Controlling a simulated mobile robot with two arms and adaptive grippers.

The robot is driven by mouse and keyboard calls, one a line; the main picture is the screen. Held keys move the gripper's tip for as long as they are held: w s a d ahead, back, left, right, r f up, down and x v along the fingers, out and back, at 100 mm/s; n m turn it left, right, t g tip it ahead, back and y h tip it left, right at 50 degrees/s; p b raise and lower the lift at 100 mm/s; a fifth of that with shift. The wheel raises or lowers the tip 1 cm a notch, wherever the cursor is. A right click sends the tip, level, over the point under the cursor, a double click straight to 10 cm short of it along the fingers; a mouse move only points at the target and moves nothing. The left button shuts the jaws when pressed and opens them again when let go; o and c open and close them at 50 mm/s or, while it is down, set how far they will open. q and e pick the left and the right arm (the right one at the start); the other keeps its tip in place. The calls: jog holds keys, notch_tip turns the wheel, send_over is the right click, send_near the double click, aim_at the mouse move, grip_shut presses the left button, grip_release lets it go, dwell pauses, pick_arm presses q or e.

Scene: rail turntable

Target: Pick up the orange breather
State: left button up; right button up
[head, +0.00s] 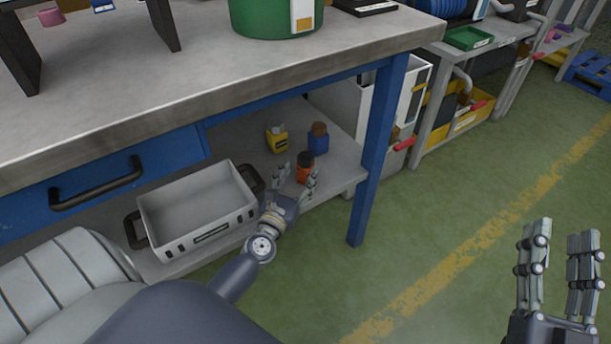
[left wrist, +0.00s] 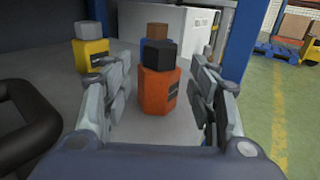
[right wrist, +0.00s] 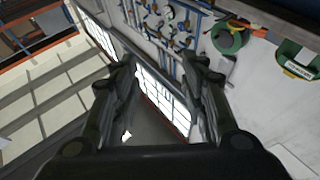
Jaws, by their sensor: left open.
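The orange breather (head: 305,170) has a black cap and stands upright on the lower shelf under the workbench. In the left wrist view the orange breather (left wrist: 158,90) stands between and beyond the fingers of my left gripper (left wrist: 160,108). My left gripper (head: 294,181) is open at the shelf's front, its fingers on either side of the breather; whether they touch it I cannot tell. My right gripper (head: 556,265) is raised over the floor at the right, with its fingers apart and empty. The right wrist view also shows the right gripper (right wrist: 162,100) open.
A yellow breather (head: 277,141) and a blue breather (head: 318,139) stand behind on the shelf (head: 345,170). A grey crate (head: 200,212) with black handles sits left of my left gripper. The bench leg (head: 375,150) rises at the right. The green floor (head: 460,215) is clear.

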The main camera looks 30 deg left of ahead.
aim_at(303, 167)
pick_arm(q)
jog(key=x, duration=0.9)
jog(key=shift+w+b, duration=0.25)
jog(key=shift+b, duration=0.05)
jog(key=shift+w, duration=0.2)
grip_shut()
pick_arm(e)
jog(key=shift+s+r+t+y, duration=0.15)
jog(key=shift+s+r+t, duration=0.15)
jog(key=shift+r+t, duration=0.25)
jog(key=shift+s+r+t+y, duration=0.15)
jog(key=shift+s+r+t, duration=0.2)
jog(key=shift+r, duration=0.3)
